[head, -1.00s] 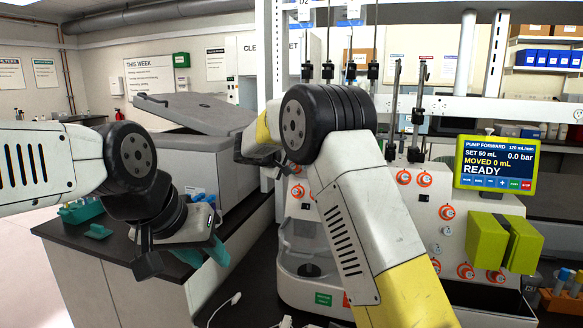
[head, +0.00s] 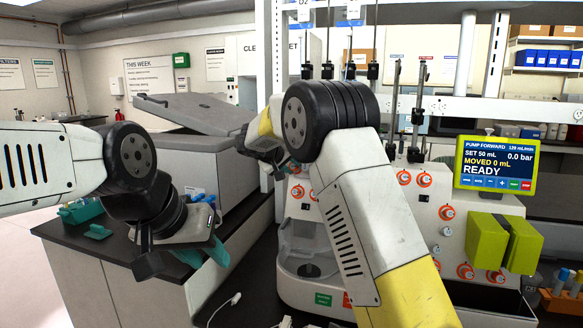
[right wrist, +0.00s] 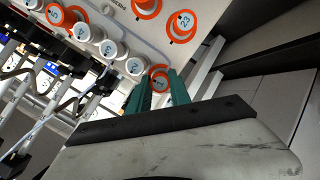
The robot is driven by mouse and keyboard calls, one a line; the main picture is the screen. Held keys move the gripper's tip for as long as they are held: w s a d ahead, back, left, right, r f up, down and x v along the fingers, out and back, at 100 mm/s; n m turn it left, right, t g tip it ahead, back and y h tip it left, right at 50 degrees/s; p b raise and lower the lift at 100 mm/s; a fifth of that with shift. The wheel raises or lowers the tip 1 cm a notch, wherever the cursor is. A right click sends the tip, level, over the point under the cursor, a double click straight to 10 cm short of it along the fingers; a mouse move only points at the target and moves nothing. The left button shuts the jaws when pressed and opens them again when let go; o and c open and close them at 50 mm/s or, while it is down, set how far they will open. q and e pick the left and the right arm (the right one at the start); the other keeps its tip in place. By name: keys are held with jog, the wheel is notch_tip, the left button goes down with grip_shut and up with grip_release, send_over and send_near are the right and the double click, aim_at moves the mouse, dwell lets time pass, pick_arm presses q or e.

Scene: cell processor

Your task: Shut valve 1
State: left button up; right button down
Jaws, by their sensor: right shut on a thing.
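Valve 1 (right wrist: 159,81) is a pale round knob with an orange ring, at the end of a row of numbered knobs on the white panel in the right wrist view. My right gripper (right wrist: 157,90) has its two teal fingers on either side of this knob and is shut on it. In the head view my right wrist and forearm hide valve 1 and the fingertips. My left gripper (head: 213,250) hangs over the dark counter at the left; its teal fingers are partly hidden, so I cannot tell its opening.
Neighbouring knob 2 (right wrist: 133,66) is close beside the fingers. Another orange-ringed knob, 23 (right wrist: 183,22), sits above. The pump display (head: 496,165) reads READY. A grey lidded machine (head: 205,120) stands behind my left arm.

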jog(key=shift+f, duration=0.1)
jog(key=c, duration=1.2)
grip_release()
jog(key=shift+v, duration=3.9)
